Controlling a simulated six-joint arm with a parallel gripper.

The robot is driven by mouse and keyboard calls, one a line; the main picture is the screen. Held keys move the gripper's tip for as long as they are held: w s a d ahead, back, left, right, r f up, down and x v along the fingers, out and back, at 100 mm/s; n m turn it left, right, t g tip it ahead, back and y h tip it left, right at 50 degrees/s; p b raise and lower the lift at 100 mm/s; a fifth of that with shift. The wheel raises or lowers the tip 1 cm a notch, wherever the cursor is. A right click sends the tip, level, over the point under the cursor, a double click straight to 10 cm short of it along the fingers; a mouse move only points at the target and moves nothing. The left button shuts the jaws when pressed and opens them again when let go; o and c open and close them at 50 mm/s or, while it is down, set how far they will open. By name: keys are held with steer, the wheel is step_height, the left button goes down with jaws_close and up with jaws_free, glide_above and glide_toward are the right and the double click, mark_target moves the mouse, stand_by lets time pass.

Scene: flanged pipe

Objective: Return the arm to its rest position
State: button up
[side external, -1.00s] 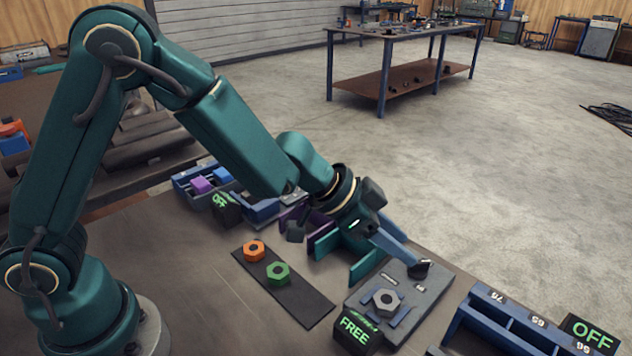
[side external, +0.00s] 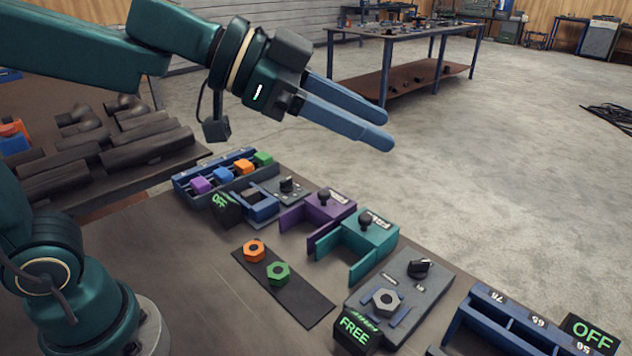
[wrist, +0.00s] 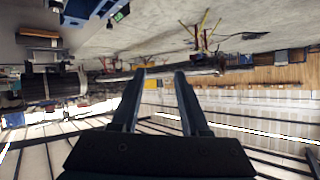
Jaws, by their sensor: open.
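My gripper (side external: 385,128) is raised well above the workbench in the side external view, its two blue fingers pointing right and slightly down. The fingers are apart with nothing between them. They also show in the wrist view (wrist: 160,72), spread against a tilted view of the room. My arm reaches in from the upper left, and its base stands at the lower left. The gripper touches nothing.
Below are a grey fixture (side external: 437,290) with a grey nut (side external: 386,301), teal (side external: 375,236) and purple (side external: 325,212) brackets, and a dark strip (side external: 305,300) with orange (side external: 254,250) and green (side external: 278,272) nuts. A blue rack (side external: 500,318) stands at lower right. Space around the gripper is clear.

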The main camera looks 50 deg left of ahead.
steer(key=s+a+f+n+g+y, duration=0.4)
steer(key=s+a+f+n+y, duration=0.4)
steer(key=s+a+f+n, duration=0.5)
steer(key=w+d+r+m+t, duration=0.25)
steer(key=w+r+m, duration=0.25)
steer(key=r, duration=0.3)
steer(key=m+g+h, duration=0.2)
steer(key=m+g, duration=0.3)
steer(key=m, duration=0.1)
glide_above(420, 261)
steer(key=s+a, duration=0.2)
steer(key=shift+t, duration=0.25)
steer(key=f, duration=1.4)
steer(key=shift+w+d+f, duration=0.1)
steer(key=shift+d+f, duration=0.1)
steer(key=shift+f, duration=0.05)
steer(key=shift+h, duration=0.3)
steer(key=shift+x, duration=2.35)
